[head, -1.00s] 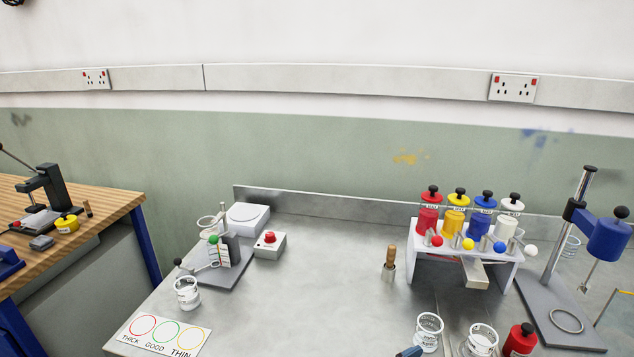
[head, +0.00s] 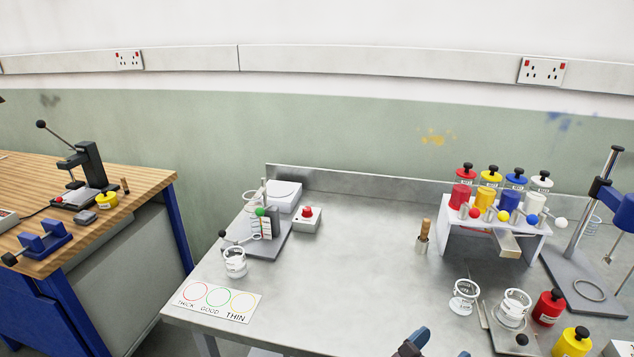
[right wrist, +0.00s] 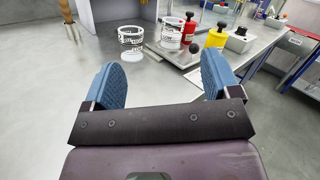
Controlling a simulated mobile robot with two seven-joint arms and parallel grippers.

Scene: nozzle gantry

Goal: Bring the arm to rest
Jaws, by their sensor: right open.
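My right gripper (head: 440,347) shows at the bottom edge of the head view, with blue fingertips and most of the arm cut off. In the right wrist view my right gripper (right wrist: 162,82) is open, its two blue pads wide apart with nothing between them. It is in front of a glass beaker (right wrist: 131,42), apart from it. In the head view this beaker (head: 464,297) stands on the grey metal table (head: 350,270). My left gripper is in no view.
A second beaker (head: 515,304) stands on a scale-like base, beside a red bottle (head: 548,308) and a yellow bottle (head: 573,343). A rack (head: 487,240) of coloured canisters and a stand (head: 585,285) are behind.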

